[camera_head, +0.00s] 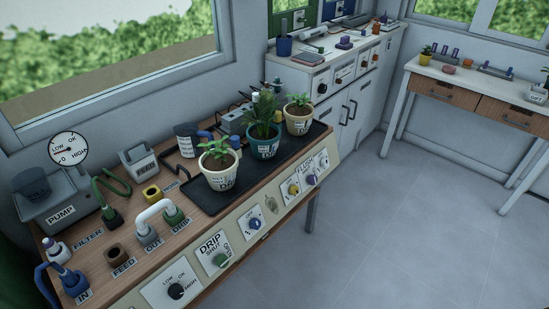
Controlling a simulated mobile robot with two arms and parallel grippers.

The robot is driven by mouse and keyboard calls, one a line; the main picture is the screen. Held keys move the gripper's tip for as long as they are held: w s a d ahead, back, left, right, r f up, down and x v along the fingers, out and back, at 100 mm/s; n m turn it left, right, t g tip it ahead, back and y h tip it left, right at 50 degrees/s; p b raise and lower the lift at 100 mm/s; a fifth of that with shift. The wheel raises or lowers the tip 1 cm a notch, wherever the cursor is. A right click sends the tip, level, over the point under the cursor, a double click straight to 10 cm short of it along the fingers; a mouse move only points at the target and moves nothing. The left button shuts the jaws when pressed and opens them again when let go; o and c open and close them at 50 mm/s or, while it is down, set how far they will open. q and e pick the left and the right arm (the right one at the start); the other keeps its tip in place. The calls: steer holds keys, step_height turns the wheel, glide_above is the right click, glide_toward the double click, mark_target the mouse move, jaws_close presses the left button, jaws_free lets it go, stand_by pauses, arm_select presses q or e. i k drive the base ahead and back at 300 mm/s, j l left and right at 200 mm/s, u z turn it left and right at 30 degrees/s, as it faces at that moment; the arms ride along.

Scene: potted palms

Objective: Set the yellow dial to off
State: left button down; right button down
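The yellow dial (293,189) sits on a small white plate on the sloped front panel (233,236) of the wooden bench. It is left of a purple dial (311,180) and below the black tray of plants. The dial is small here, so I cannot read its markings or tell which way it points. Neither of my grippers is in view.
A black tray (204,198) with several potted plants stands above the dial. Other knobs, including a green one (219,260), share the panel. Pump fittings and hoses fill the bench's left side. Grey floor (400,230) lies open to the right.

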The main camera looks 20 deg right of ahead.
mark_target(294, 190)
steer(key=i+l+u, duration=0.1)
steer(key=l+u, duration=0.15)
steer(key=u, duration=0.15)
steer(key=l+u, duration=0.4)
steer(key=i+l+u, duration=0.1)
steer(key=l+u, duration=0.15)
steer(key=u, duration=0.15)
